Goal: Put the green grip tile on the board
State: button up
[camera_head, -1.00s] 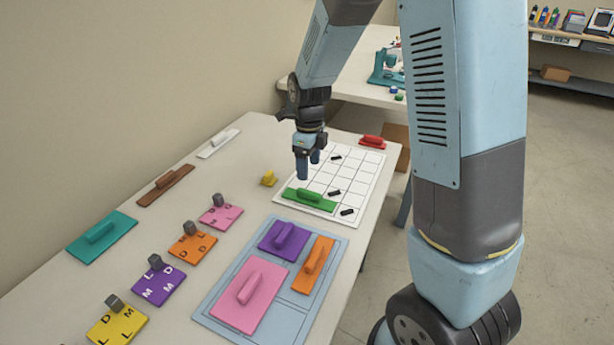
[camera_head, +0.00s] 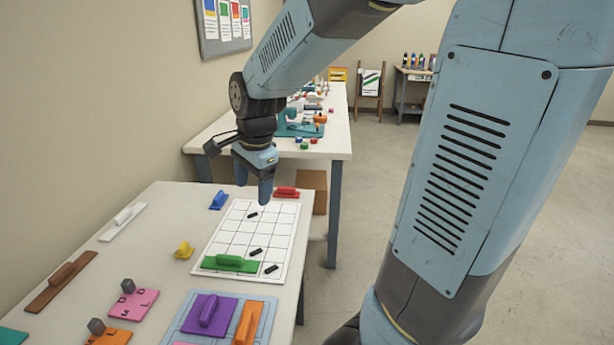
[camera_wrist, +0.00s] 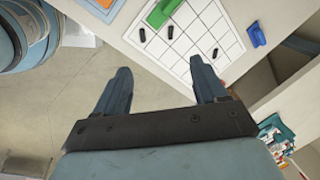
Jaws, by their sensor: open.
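The green grip tile (camera_head: 230,263), a narrow strip with a raised handle, lies across the near end of a white gridded sheet (camera_head: 224,233). Part of the green tile shows at the top of the wrist view (camera_wrist: 160,13). A light blue board (camera_head: 180,328) at the bottom of the head view bears a purple tile (camera_head: 191,312) and an orange tile (camera_head: 248,325); its near part is cut off. My gripper (camera_head: 254,186) is open and empty, above the far end of the sheet and apart from the green tile. Its spread fingers also show in the wrist view (camera_wrist: 159,68).
Short black pieces (camera_head: 256,252) lie on the sheet. A yellow piece (camera_head: 184,250), a blue piece (camera_head: 219,200) and a red piece (camera_head: 286,192) stand around it. Lettered tiles (camera_head: 131,304) lie at left. A second table (camera_head: 320,145) with clutter stands behind.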

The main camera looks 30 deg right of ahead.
jog(key=s+d+r+n+t, duration=0.1)
jog(key=s+d+r+n, duration=0.1)
jog(key=s+r+n, duration=0.2)
jog(key=s+d+r+n+t, duration=0.2)
jog(key=s+d+r+n, duration=0.1)
jog(key=s+n, duration=0.7)
jog(key=shift+s+d+r+h, duration=0.2)
jog(key=shift+s+r+h, duration=0.25)
jog(key=shift+s, duration=0.25)
jog(key=shift+s, duration=0.1)
